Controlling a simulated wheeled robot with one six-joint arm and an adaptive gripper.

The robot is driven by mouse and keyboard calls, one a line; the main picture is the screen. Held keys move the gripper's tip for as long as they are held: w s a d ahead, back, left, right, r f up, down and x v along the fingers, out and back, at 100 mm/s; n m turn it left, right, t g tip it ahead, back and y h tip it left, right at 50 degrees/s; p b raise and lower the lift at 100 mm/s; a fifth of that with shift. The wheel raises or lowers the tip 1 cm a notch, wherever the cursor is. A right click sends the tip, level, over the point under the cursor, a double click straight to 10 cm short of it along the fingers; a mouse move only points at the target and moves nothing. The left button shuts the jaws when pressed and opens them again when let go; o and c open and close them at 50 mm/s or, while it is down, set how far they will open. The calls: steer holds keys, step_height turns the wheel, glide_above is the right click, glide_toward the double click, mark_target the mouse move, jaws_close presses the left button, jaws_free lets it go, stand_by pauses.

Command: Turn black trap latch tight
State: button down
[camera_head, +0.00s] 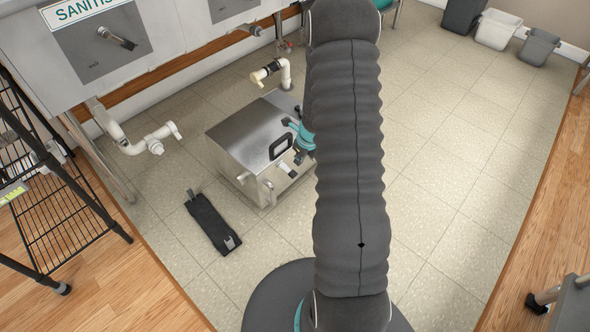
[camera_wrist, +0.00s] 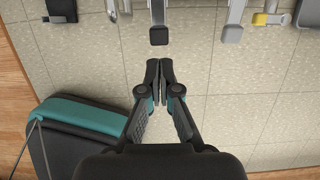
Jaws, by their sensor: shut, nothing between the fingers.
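The steel trap box (camera_head: 235,135) stands on the tiled floor, with a black handle (camera_head: 281,146) on its lid. In the wrist view a silver bar with a black end (camera_wrist: 158,34) reaches down from the top edge; it looks like the black trap latch. My gripper (camera_wrist: 159,66) is shut and empty, its fingertips just below that black end, with a small gap in the picture. I cannot tell the depth between them. In the head view part of my teal gripper shows by the box's right side; my arm hides the fingertips and that side.
A second latch bar with a grey end (camera_wrist: 232,34) hangs to the right. White drain pipes (camera_head: 150,140) and a capped pipe (camera_head: 270,72) are near the box. A black pouch-like item (camera_head: 212,223) lies on the floor. A wire rack (camera_head: 60,190) stands left.

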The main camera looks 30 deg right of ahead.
mark_target(294, 173)
steer(key=b+x, duration=0.2)
steer(key=x, duration=0.5)
steer(key=shift+f, duration=0.4)
